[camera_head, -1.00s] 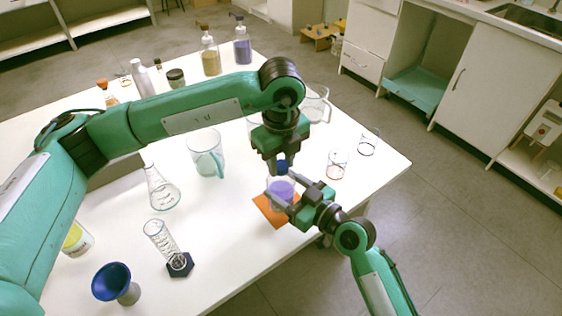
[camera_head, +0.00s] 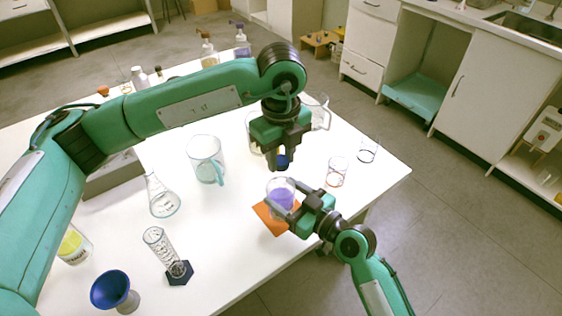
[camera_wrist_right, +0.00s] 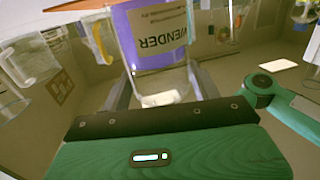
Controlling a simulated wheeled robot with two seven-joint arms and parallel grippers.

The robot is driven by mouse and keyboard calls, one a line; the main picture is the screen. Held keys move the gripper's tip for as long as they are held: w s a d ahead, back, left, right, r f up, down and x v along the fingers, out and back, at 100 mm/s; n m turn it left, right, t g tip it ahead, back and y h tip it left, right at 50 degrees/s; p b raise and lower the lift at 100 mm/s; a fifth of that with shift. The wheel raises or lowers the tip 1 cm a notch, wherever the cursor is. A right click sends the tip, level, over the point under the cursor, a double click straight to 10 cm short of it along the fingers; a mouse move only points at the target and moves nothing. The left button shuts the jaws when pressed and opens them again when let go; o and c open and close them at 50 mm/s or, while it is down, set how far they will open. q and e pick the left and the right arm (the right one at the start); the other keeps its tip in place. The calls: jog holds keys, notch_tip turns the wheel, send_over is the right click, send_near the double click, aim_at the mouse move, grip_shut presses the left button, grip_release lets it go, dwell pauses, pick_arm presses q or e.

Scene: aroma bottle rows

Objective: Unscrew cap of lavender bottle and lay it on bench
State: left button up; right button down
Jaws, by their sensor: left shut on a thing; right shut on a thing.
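The lavender bottle (camera_head: 281,196) is clear with purple contents and stands over the orange mat (camera_head: 266,220). My right gripper (camera_head: 284,204) is shut around its body from the front right. In the right wrist view the bottle (camera_wrist_right: 150,30) shows upside down between the fingers, with part of its label readable. My left gripper (camera_head: 282,156) points down above the bottle, shut on the dark blue cap (camera_head: 283,163). The cap is off the bottle, with a small gap above its open top.
On the white bench (camera_head: 225,245) stand a glass jug (camera_head: 205,158), a flask (camera_head: 162,198), a cylinder (camera_head: 160,245) and a blue funnel (camera_head: 111,288). Two small beakers (camera_head: 337,170) (camera_head: 367,150) are at the right. Bare bench lies left of the mat.

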pick_arm(q)
jog(key=shift+r, duration=0.7)
pick_arm(e)
jog(key=shift+c, duration=1.3)
grip_release()
pick_arm(q)
jog(key=shift+f+b, duration=0.75)
jog(key=shift+f, duration=0.05)
pick_arm(e)
jog(key=v, duration=1)
jog(key=shift+s+d+f, duration=0.1)
jog(key=shift+s+d, duration=0.05)
jog(key=shift+d, duration=0.05)
pick_arm(q)
jog(key=shift+f, duration=0.1)
pick_arm(e)
jog(key=shift+v, duration=0.75)
